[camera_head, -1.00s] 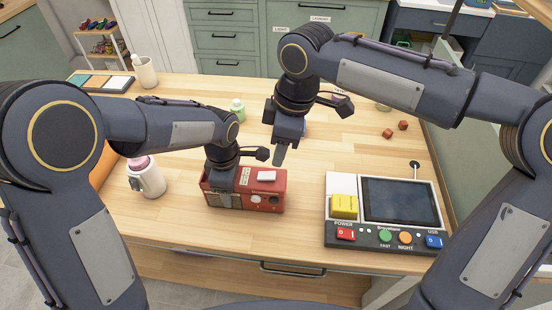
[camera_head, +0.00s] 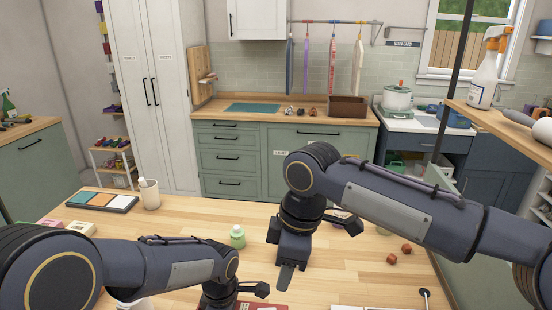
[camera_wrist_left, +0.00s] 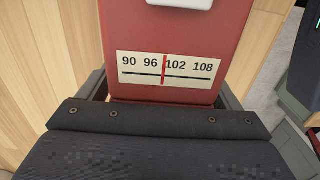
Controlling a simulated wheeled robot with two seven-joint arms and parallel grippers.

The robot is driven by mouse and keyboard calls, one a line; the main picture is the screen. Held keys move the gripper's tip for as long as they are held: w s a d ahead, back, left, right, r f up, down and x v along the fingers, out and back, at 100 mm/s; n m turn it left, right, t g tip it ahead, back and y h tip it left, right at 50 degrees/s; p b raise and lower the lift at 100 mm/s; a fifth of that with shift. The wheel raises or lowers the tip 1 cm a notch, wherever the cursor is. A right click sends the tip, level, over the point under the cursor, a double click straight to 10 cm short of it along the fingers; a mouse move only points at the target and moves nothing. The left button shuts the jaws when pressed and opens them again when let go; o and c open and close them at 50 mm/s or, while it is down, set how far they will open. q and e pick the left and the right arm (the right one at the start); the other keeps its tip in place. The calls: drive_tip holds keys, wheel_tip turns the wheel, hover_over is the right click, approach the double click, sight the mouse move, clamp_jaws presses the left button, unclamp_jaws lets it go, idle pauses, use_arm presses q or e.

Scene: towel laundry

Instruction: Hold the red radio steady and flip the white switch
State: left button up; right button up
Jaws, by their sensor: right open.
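The red radio (camera_wrist_left: 178,35) fills the middle of the left wrist view, with a tuning dial label of 90 to 108. Part of a white piece, likely the white switch (camera_wrist_left: 180,3), shows at the top edge there. My left gripper (camera_wrist_left: 165,95) has a finger close against each side of the radio and appears shut on it. In the head view only a sliver of the radio (camera_head: 270,306) shows at the bottom edge; the switch is out of that view. My right gripper (camera_head: 285,277) is open and empty, pointing down above and behind the radio.
A green bottle (camera_head: 238,236) stands left of my right gripper. A white bottle (camera_head: 150,193) and a tray of coloured panels (camera_head: 102,202) are at the back left. The wooden table (camera_head: 345,275) is clear between.

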use_arm(q)
wheel_tip(320, 180, up, 12)
drive_tip(key=shift+f, duration=0.2)
drive_tip(key=shift+s+a+r, duration=0.1)
drive_tip(key=shift+a+r, duration=0.05)
drive_tip(key=shift+r, duration=0.1)
drive_tip(key=s+a+m+t+h, duration=0.2)
drive_tip(key=s+a+m+t, duration=0.1)
drive_tip(key=s+m, duration=0.4)
drive_tip(key=s+a+m+t+h, duration=0.1)
drive_tip(key=s+a+m, duration=0.5)
drive_tip(key=s, duration=0.6)
drive_tip(key=shift+a+f+m+t+h, duration=0.25)
drive_tip(key=shift+f+m+t+h, duration=0.2)
drive_tip(key=shift+m+t, duration=0.5)
use_arm(e)
drive_tip(key=s+d+f+m+t, duration=0.1)
drive_tip(key=s+d+f+m, duration=0.2)
drive_tip(key=s+d+m, duration=0.3)
drive_tip(key=s+d+f+m+t+y, duration=0.1)
drive_tip(key=s+d+f+m+t, duration=0.1)
drive_tip(key=s+d+m, duration=0.3)
drive_tip(key=s+d+f+m+t, duration=0.2)
drive_tip(key=s+d+f+m, duration=0.2)
drive_tip(key=s+d+m, duration=0.2)
drive_tip(key=shift+s+d+f+m+y, duration=0.35)
drive_tip(key=shift+d+f+m+y, duration=0.05)
drive_tip(key=shift+d+m, duration=0.3)
